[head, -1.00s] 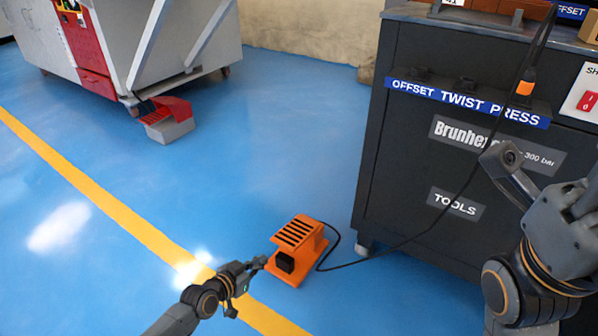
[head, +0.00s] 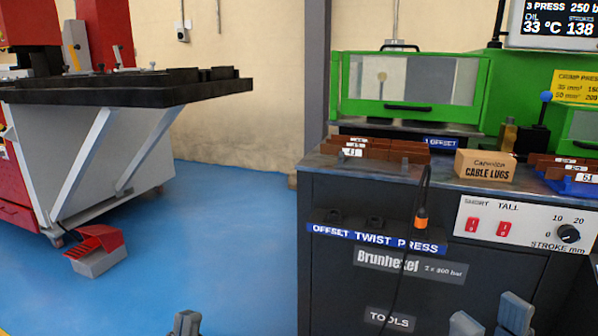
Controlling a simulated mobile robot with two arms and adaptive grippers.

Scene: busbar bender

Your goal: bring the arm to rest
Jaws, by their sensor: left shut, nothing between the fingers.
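My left gripper (head: 187,323) shows only as grey fingertips at the bottom edge of the head view, left of the black press cabinet. Its fingers are together with nothing between them. The rest of my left arm is out of the picture. My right gripper (head: 490,320) shows at the bottom right, in front of the cabinet's lower front. Its two grey fingers stand apart with nothing seen between them. The rest of my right arm is out of view.
The black press cabinet (head: 335,285) stands ahead, carrying a green-framed guard (head: 355,62), brown blocks (head: 385,160) and a cable lugs box (head: 486,166). A cable hangs down its front. A red-and-grey pedal (head: 98,255) lies at left. Blue floor (head: 230,230) between is clear.

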